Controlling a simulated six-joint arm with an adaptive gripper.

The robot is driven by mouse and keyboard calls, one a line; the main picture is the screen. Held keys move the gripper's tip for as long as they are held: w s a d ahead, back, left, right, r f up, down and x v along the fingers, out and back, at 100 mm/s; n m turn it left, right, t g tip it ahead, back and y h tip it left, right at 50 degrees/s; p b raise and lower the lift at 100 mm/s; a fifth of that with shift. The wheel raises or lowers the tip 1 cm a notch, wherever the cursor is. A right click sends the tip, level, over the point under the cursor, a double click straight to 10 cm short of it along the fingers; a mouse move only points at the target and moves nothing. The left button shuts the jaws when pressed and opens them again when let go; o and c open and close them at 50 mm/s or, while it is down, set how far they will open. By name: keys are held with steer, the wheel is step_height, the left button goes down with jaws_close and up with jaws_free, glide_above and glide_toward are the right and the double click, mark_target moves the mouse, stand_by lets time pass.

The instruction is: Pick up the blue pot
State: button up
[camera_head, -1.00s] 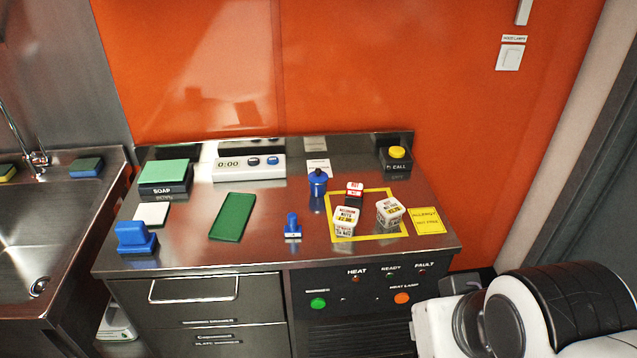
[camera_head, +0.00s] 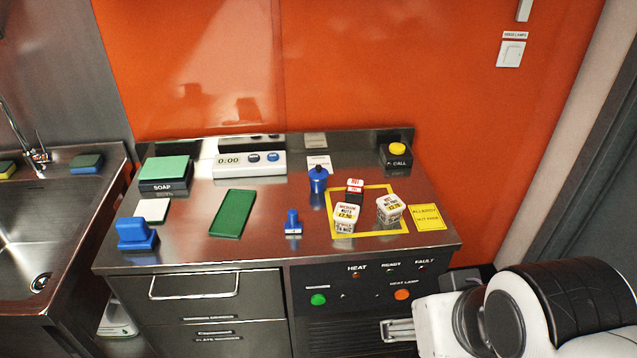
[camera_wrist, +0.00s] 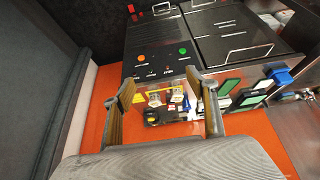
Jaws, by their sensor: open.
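The blue pot (camera_head: 318,181), small and upright with a dark top, stands towards the back of the steel counter (camera_head: 270,207), just left of the yellow-outlined square. My gripper (camera_wrist: 162,80) is open and empty in the wrist view, its two fingers spread apart. It is well away from the pot, low and in front of the counter's right part. In the head view only a small part of its end shows beside my white wrist. The wrist view shows the counter upside down; small blue shapes there are too tiny to tell apart.
Two white tubs (camera_head: 346,217) (camera_head: 389,209) and a red-topped jar (camera_head: 354,190) stand in the yellow square (camera_head: 372,233), right of the pot. A small blue-handled item (camera_head: 292,222) stands in front. A white timer (camera_head: 249,165) is to the left, a call button (camera_head: 397,158) behind right.

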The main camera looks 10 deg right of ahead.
steer(key=t+y, duration=0.1)
steer(key=t, duration=0.4)
glide_above(319, 183)
steer(key=s+d, duration=0.2)
steer(key=s, duration=1.2)
step_height(319, 183, down, 6)
steer(key=w+f, duration=0.3)
steer(key=w+a+f+t, duration=0.1)
steer(key=w+f, duration=0.1)
steer(key=f, duration=0.1)
steer(key=w+a+f+t, duration=0.1)
steer(key=w+f, duration=0.2)
steer(key=shift+w+f+h, duration=0.15)
steer(key=shift+w+h, duration=0.2)
steer(key=shift+h, duration=0.05)
steer(key=shift+w+f, duration=0.5)
steer(key=shift+f, duration=0.3)
steer(key=shift+w, duration=0.1)
steer(key=shift+x, duration=1.2)
